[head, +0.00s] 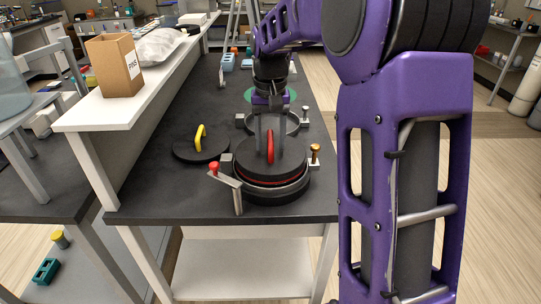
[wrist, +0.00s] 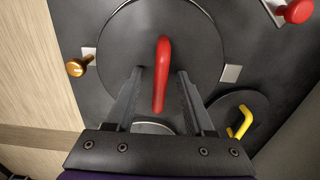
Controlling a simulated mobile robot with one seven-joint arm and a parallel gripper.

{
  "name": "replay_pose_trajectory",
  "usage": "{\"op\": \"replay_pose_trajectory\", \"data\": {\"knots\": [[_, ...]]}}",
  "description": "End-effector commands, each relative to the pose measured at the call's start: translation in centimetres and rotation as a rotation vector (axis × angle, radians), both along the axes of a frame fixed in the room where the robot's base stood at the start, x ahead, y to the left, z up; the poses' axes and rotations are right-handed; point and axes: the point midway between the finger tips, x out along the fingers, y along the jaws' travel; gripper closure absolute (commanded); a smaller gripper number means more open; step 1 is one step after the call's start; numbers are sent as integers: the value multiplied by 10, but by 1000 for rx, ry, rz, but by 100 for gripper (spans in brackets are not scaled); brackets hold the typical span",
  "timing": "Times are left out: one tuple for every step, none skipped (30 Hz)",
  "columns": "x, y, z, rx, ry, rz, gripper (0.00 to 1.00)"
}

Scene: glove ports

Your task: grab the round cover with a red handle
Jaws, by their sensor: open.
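The round black cover (head: 262,171) with a red handle (head: 270,147) sits on a round port near the front of the dark bench. In the wrist view the cover (wrist: 205,50) fills the middle and its red handle (wrist: 161,75) stands up as a curved bar. My gripper (head: 269,135) is above the cover, at the handle. In the wrist view my open gripper (wrist: 160,78) has one finger on each side of the handle, with gaps visible on both sides. I cannot tell how far down the fingertips reach.
A black cover with a yellow handle (head: 200,138) lies to the left on the bench (head: 170,185). A red-knobbed lever (head: 214,167) and an orange-knobbed post (head: 315,152) stand beside the port. A ring with clamps lies behind. A white shelf (head: 120,105) holds a cardboard box (head: 113,64).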

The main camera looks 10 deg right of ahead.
Motion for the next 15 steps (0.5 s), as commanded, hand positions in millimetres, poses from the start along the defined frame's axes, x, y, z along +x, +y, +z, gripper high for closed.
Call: {"op": "replay_pose_trajectory", "data": {"knots": [[0, 0, -1, 0, 0, 0, 47], [0, 0, -1, 0, 0, 0, 47], [0, 0, -1, 0, 0, 0, 47], [0, 0, -1, 0, 0, 0, 47], [0, 0, -1, 0, 0, 0, 47], [0, 0, -1, 0, 0, 0, 47], [0, 0, -1, 0, 0, 0, 50], [0, 0, -1, 0, 0, 0, 56], [0, 0, -1, 0, 0, 0, 63], [0, 0, -1, 0, 0, 0, 68], [0, 0, -1, 0, 0, 0, 74], [0, 0, -1, 0, 0, 0, 81], [0, 0, -1, 0, 0, -1, 86], [0, 0, -1, 0, 0, -1, 92], [0, 0, -1, 0, 0, -1, 99]]}}
